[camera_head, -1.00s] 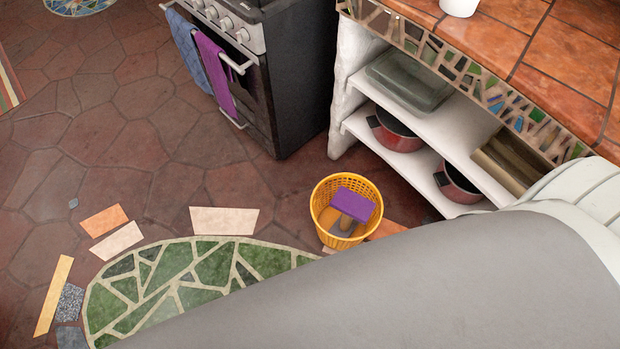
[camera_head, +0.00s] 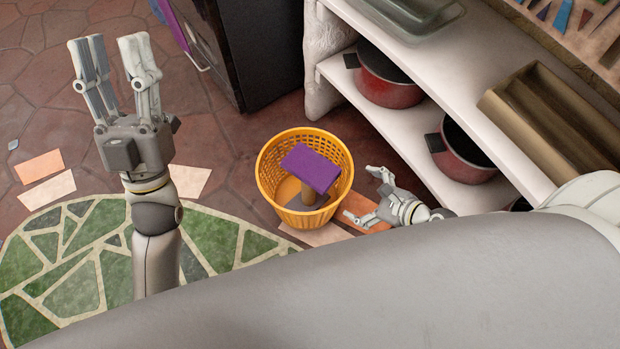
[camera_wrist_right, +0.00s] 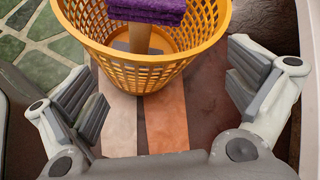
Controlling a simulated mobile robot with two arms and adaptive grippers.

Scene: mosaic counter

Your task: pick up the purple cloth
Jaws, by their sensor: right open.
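The purple cloth (camera_head: 312,167) is a folded, flat block in the yellow basket (camera_head: 265,192), near rim height, above a tan upright piece (camera_head: 309,193). In the right wrist view the cloth (camera_wrist_right: 145,10) shows at the top edge, partly cut off, above the basket (camera_wrist_right: 150,72). My right gripper (camera_head: 362,195) is low beside the basket's right side, open and empty, its fingers spread towards the basket; its fingers (camera_wrist_right: 168,95) also show in the wrist view. My left gripper (camera_head: 118,75) is raised at the left, fingers up and apart, with nothing between them.
White shelves (camera_head: 445,85) with red pots (camera_head: 388,85) stand at the right, close to my right gripper. A dark stove (camera_head: 245,45) is behind. A purple towel (camera_head: 172,20) hangs at its edge. A green mosaic (camera_head: 60,260) lies on the floor at left.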

